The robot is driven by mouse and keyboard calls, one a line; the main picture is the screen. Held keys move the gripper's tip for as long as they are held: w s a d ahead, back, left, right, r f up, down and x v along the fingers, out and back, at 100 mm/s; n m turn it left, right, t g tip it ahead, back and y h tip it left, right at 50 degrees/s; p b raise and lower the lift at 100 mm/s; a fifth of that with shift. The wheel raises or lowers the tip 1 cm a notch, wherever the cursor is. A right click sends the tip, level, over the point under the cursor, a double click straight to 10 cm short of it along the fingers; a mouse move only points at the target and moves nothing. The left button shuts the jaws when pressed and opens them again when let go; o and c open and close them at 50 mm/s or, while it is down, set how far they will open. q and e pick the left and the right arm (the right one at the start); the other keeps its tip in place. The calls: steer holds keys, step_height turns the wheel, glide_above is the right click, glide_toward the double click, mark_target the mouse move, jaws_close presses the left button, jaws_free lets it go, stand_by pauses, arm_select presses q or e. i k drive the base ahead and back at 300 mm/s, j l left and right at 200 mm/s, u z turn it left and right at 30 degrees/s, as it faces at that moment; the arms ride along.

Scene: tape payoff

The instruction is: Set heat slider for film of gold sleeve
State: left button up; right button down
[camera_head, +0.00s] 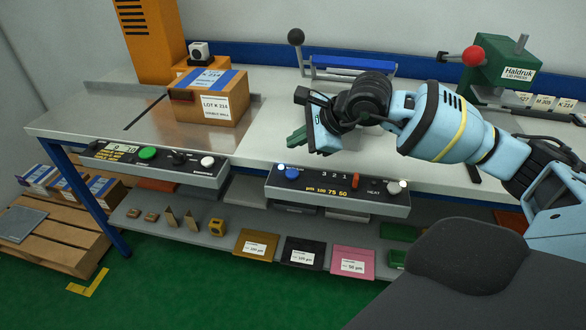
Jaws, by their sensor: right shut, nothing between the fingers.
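The right control panel (338,191) is on the bench's front edge, with a blue knob (292,173), the digits 3 2 1, a µm scale and a white button (393,187) near the word HEAT. My right gripper (297,139) is shut and empty, above the bench behind the panel. My left gripper is not in view.
A cardboard box (210,98) stands on the bench at left, above another panel (155,162) with a green button. A green press (500,67) with a red ball handle stands at back right. Small brass pieces (170,217) lie on the shelf.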

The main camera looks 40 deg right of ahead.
mark_target(354, 182)
steer(key=z, duration=1.35)
